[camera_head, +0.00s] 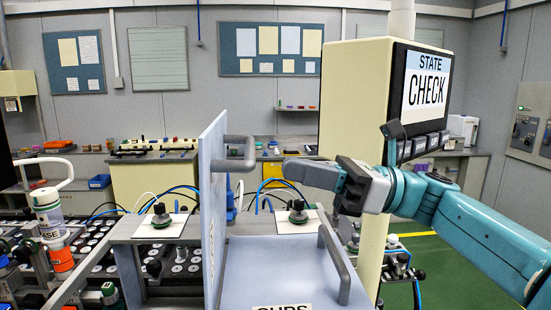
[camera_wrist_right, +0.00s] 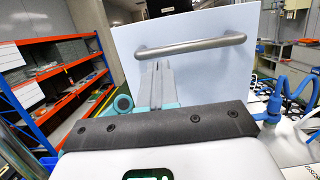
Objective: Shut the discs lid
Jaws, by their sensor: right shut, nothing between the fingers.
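A pale blue-grey lid (camera_head: 213,205) stands upright and nearly edge-on in the head view. Its lettering is too oblique to read. A grey bar handle (camera_head: 238,153) sticks out from its right face. In the right wrist view, the panel (camera_wrist_right: 215,75) and its handle (camera_wrist_right: 190,47) are ahead of my fingers. My right gripper (camera_head: 290,168) is shut and empty, to the right of the handle and apparently apart from it. Its fingers (camera_wrist_right: 157,85) show below the handle in the wrist view. My left gripper is not in view.
A flat, shut lid marked CUPS (camera_head: 280,275), with a grey handle (camera_head: 335,265), lies right of the upright lid. A cream column with a STATE CHECK screen (camera_head: 427,85) stands behind my right arm. A rack with several discs (camera_head: 95,260) is at left.

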